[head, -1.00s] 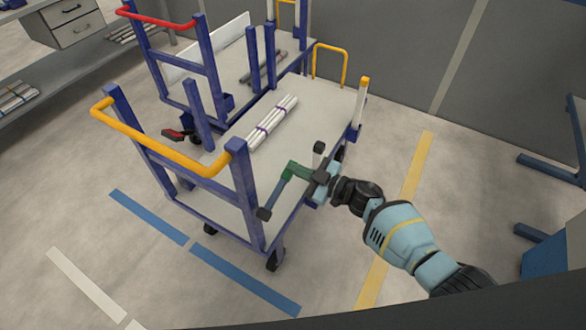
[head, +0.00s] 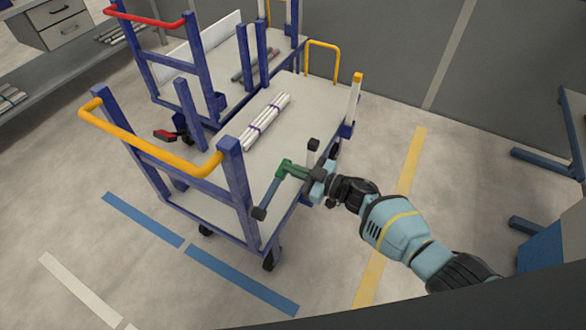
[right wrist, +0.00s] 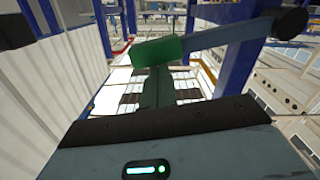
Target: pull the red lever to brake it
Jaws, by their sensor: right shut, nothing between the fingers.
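The red lever (head: 165,134) is a small red pedal with dark parts, low by a caster at the near end of the rear blue cart (head: 222,78). It shows between that cart and the front cart's frame. My right gripper (head: 290,174) is over the right side of the front cart, well to the right of the lever and apart from it. It is shut and empty. Its green and blue parts with black ends also show in the right wrist view (right wrist: 160,55), where I cannot make out the lever. My left gripper is out of view.
The front cart, with a yellow handle (head: 150,145) and blue posts, stands between my arm and the lever. White pipes (head: 263,121) lie tied on its deck. The rear cart has a red handle (head: 145,20). Clear floor lies at the front left.

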